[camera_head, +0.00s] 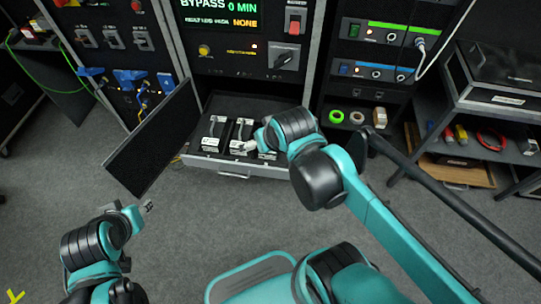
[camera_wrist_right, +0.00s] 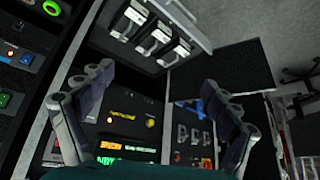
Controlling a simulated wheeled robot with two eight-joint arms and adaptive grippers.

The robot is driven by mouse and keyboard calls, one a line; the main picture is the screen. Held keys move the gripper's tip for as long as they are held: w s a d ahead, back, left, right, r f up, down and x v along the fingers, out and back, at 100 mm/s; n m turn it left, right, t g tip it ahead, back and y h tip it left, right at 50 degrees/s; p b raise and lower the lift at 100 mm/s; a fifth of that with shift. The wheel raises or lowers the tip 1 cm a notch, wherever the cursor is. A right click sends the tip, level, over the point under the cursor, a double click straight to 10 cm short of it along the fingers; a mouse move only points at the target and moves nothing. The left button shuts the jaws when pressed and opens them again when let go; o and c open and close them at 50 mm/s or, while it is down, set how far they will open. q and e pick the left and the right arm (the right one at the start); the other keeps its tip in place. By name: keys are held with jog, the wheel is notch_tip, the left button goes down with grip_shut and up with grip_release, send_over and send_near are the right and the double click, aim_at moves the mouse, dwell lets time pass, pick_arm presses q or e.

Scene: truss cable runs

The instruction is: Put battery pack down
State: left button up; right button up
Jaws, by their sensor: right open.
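Three battery packs stand in a row in an open drawer (camera_head: 222,167) under the control cabinet: a left pack (camera_head: 214,132), a middle pack (camera_head: 241,132), and a right pack (camera_head: 265,143) partly hidden by my right arm. The packs, dark with white parts, also show at the top of the right wrist view (camera_wrist_right: 153,40). My right gripper (camera_wrist_right: 157,80) is open, its fingers spread with nothing between them, apart from the packs.
An open dark door panel (camera_head: 153,140) stands left of the drawer. The control cabinet (camera_head: 245,45) rises behind it, with a display and switches. A shelf at the right holds tape rolls (camera_head: 337,117) and a cart holds a black case (camera_head: 500,62). The grey floor in front is clear.

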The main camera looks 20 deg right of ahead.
jog(key=shift+n+t, duration=0.4)
jog(key=s, duration=0.1)
jog(key=s+f, duration=0.1)
jog(key=s, duration=0.2)
jog(key=shift+a+f, duration=0.1)
jog(key=shift+f, duration=0.3)
jog(key=shift+c, duration=0.3)
